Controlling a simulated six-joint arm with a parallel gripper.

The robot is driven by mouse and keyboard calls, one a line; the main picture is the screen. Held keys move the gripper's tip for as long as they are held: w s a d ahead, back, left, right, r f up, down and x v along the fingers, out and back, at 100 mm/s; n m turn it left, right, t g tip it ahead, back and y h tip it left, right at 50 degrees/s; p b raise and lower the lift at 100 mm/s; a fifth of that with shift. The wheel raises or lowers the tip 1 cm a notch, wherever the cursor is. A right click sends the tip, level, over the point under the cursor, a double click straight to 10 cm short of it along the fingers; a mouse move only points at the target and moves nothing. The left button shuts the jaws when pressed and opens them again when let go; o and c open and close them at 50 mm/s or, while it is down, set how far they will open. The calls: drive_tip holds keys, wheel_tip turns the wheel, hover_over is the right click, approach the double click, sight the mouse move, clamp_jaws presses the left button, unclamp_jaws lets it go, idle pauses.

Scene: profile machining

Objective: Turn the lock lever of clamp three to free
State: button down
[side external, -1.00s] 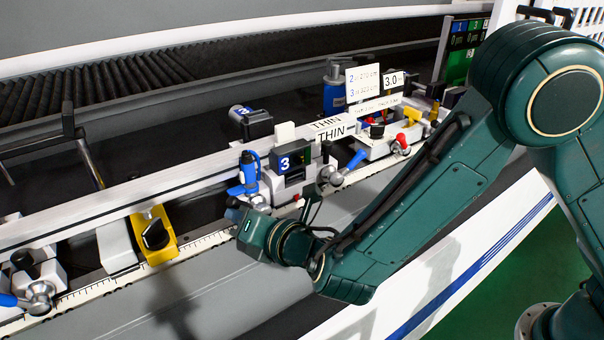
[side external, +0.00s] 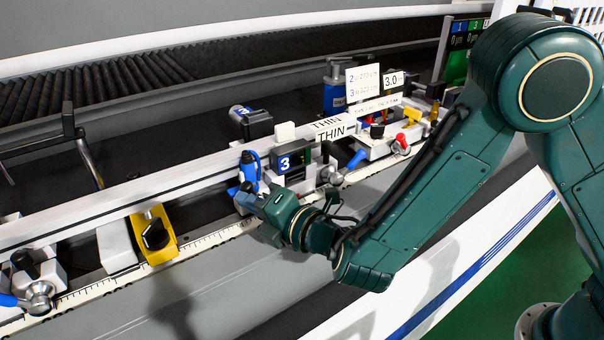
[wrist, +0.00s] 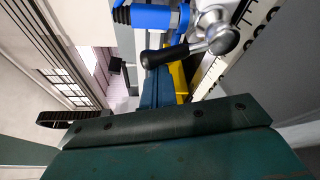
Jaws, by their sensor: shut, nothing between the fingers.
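Clamp three (side external: 285,163) is the unit with the dark box marked "3", on the rail at the centre of the side view. A blue upright part (side external: 249,165) stands at its left end. In the wrist view a black-handled lever (wrist: 172,54) runs from a silver ball and hub (wrist: 222,38), close to a blue cylinder (wrist: 152,17). I cannot tell which of these parts is the lock lever. My gripper (side external: 250,197) is shut and empty, just in front of and below the blue part; its tips are partly hidden. Contact cannot be told.
A yellow clamp block (side external: 153,235) stands left along the ruler rail. A blue-handled lever (side external: 356,159) and a red knob (side external: 401,142) are to the right. "THIN" labels (side external: 335,133) stand behind. The grey front surface (side external: 200,285) is clear.

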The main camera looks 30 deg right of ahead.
drive_tip(key=shift+d+r, duration=0.25)
drive_tip(key=shift+d, duration=0.25)
drive_tip(key=shift+d+r, duration=0.2)
drive_tip(key=shift+d, duration=0.25)
drive_tip(key=shift+d+r, duration=0.1)
drive_tip(key=shift+d, duration=1.6)
drive_tip(key=shift+d+f, duration=0.35)
drive_tip(key=shift+d, duration=0.4)
drive_tip(key=shift+f, duration=0.1)
drive_tip(key=shift+s+d+f, duration=0.1)
drive_tip(key=shift+s+d, duration=0.1)
drive_tip(key=shift+s, duration=0.25)
drive_tip(key=shift+r+v, duration=0.1)
drive_tip(key=shift+v, duration=0.9)
drive_tip(key=shift+r+v, duration=0.15)
drive_tip(key=shift+v, duration=0.8)
wheel_tip(320, 180, up, 7)
